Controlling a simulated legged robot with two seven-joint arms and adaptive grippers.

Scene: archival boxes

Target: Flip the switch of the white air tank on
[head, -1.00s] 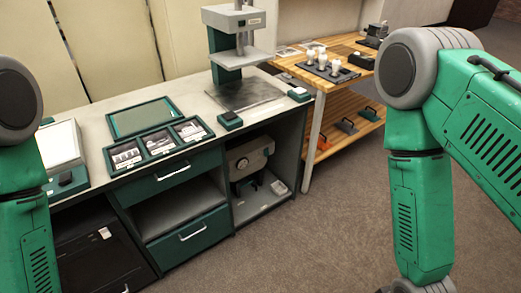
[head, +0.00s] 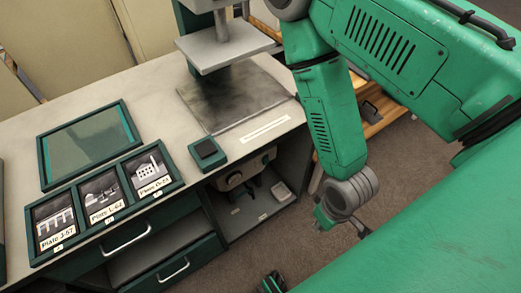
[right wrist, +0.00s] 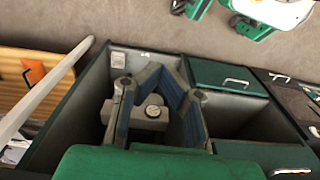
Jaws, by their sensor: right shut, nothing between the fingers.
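The white air tank (head: 238,172) stands inside the open compartment under the workbench, partly hidden by the bench top. In the right wrist view the pale tank (right wrist: 150,112) shows between and behind my fingers, with a round dark-and-light knob on it. I cannot tell which part is the switch or how it is set. My right gripper (head: 326,216) hangs in front of and to the right of the compartment, apart from the tank. Its blue-padded fingers (right wrist: 158,82) are shut and empty.
The compartment's wall and the bench edge enclose the tank. Green drawers (head: 178,272) with white handles stand to its left. A small pale block (head: 281,191) lies on the compartment floor. A table leg (right wrist: 50,90) stands beside it.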

